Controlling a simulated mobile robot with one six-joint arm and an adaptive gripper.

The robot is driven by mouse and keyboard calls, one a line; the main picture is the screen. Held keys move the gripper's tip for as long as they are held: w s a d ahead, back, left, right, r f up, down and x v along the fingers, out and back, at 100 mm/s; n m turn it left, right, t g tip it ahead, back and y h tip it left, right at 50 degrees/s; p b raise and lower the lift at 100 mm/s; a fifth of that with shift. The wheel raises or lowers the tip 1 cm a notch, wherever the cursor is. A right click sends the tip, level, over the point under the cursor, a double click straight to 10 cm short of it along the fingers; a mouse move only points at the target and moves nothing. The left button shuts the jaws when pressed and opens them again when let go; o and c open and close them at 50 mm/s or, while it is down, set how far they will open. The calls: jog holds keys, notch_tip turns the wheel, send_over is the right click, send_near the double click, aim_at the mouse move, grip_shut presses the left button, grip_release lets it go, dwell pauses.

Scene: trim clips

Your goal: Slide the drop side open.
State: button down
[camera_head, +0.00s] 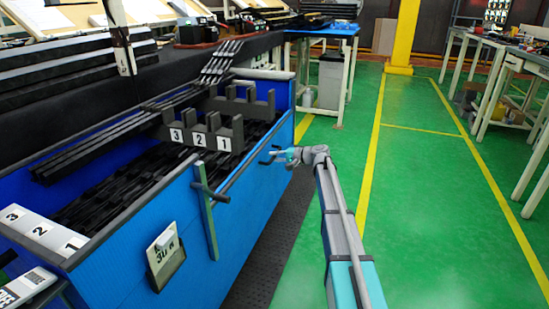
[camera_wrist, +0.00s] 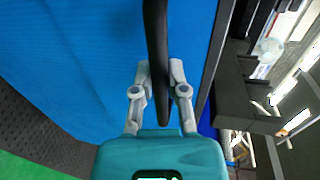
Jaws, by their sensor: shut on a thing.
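The drop side appears to be the long blue front panel (camera_head: 255,185) of a large blue bin, upright along the aisle. A green upright bar (camera_head: 206,212) with a dark cross bar (camera_head: 232,180) stands against its face. My gripper (camera_head: 268,156) is beside the panel's right part, near its top. In the wrist view, a dark bar (camera_wrist: 156,40) runs between the fingers of my gripper (camera_wrist: 160,72), which is shut on it. The blue panel (camera_wrist: 80,60) fills the left behind it. The fingers' exact contact is hard to see in the head view.
Dark racks numbered 3, 2, 1 (camera_head: 202,137) and black strips lie in the bin. A label holder (camera_head: 165,257) hangs on the panel. The green floor (camera_head: 400,200) right of my arm is clear up to the tables (camera_head: 520,62).

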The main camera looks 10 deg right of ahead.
jog(key=shift+f, duration=0.1)
dwell(0.3)
jog(key=c, duration=0.6)
grip_release()
jog(key=shift+c, duration=0.2)
jog(key=shift+r, duration=0.2)
notch_tip(320, 180, up, 16)
jog(key=p, duration=1.6)
jog(key=p+v, duration=0.3)
jog(key=v, duration=1)
jog(key=s+a+r+n+g+h+p, duration=0.1)
jog(key=s+a+r+g+h+p, duration=0.1)
jog(key=s+a+p, duration=0.3)
jog(key=s+a+r+n+g+h+p, duration=0.2)
jog(key=s+a+p, duration=0.4)
jog(key=s+p, duration=0.3)
jog(key=shift+s+g+h, duration=0.5)
jog(key=shift+s+h, duration=0.2)
jog(key=shift+s, duration=0.1)
